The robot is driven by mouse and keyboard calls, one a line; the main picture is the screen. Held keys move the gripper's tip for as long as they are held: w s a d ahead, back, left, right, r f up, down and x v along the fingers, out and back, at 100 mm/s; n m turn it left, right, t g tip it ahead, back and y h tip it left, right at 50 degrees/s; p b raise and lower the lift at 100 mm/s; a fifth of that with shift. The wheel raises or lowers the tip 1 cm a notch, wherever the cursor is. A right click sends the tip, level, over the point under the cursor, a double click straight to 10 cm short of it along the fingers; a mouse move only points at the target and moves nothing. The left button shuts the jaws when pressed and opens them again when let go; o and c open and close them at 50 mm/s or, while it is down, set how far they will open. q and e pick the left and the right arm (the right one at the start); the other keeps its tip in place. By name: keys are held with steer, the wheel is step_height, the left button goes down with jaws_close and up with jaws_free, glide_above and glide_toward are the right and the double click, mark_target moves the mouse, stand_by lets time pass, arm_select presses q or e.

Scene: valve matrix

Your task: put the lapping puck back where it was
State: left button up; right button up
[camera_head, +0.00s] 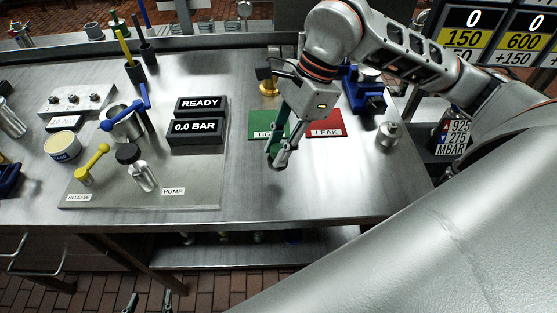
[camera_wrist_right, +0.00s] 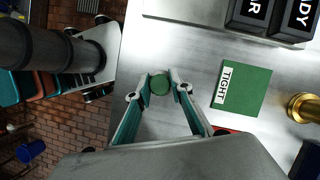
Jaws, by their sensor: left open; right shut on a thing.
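My right gripper (camera_head: 277,163) is shut on a small round thing with a green face, seen in the right wrist view (camera_wrist_right: 159,85); it appears to be the lapping puck. In the head view the fingers hide most of it. The gripper is over the bench's front part, just in front of the green TIGHT mat (camera_head: 263,125), which also shows right of the fingers in the wrist view (camera_wrist_right: 243,88). Two fingertips of my left gripper (camera_head: 148,302) show apart at the bottom edge of the head view, below the bench front, with nothing seen between them.
The steel bench (camera_head: 300,195) is bare in front of the mats. A red LEAK mat (camera_head: 325,124), blue vise (camera_head: 368,95) and steel knobbed piece (camera_head: 389,136) stand right. A yellow-labelled tin (camera_head: 62,146) is further left.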

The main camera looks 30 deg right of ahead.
steer(key=shift+f, duration=2.35)
steer(key=shift+f, duration=0.15)
steer(key=o, duration=1.1)
steer(key=shift+r, duration=0.4)
steer(key=v, duration=1.1)
steer(key=shift+d+r+b, duration=0.15)
steer(key=shift+r+b, duration=0.15)
